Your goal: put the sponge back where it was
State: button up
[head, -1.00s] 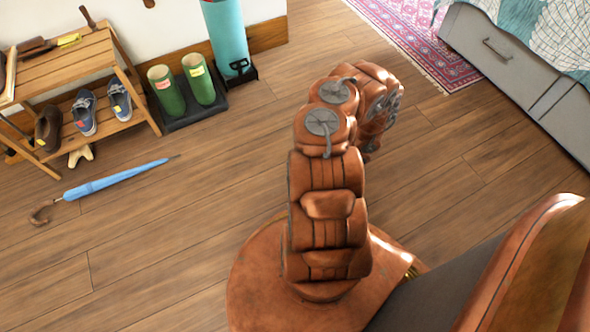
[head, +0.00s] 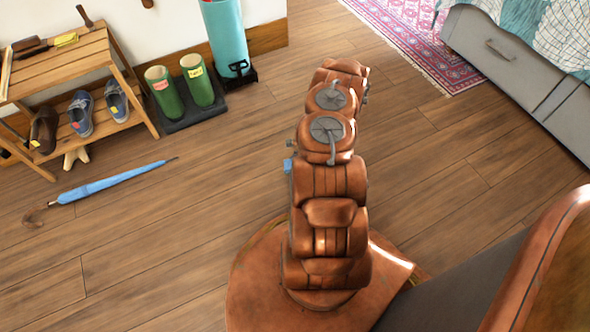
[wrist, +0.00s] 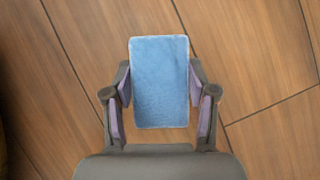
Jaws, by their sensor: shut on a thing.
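The sponge (wrist: 160,82) is a light blue rectangular block. In the wrist view it sits between the two fingers of my gripper (wrist: 160,92), which is shut on it. The wooden floor shows beyond it, and the sponge is held above that floor. In the head view my arm hides most of the gripper. Only a small blue patch, probably the sponge (head: 288,166), shows at the left side of my arm.
A wooden shoe bench (head: 70,68) with shoes and brushes stands at the upper left. Green boots (head: 163,92) stand on a dark tray right of it. A blue umbrella (head: 110,182) lies on the floor. A drawer bed (head: 500,60) and pink rug (head: 415,40) are upper right.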

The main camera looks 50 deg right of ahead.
jog(key=shift+f+b, duration=0.8)
jog(key=shift+f, duration=1)
jog(key=shift+f, duration=0.15)
jog(key=o, duration=1.1)
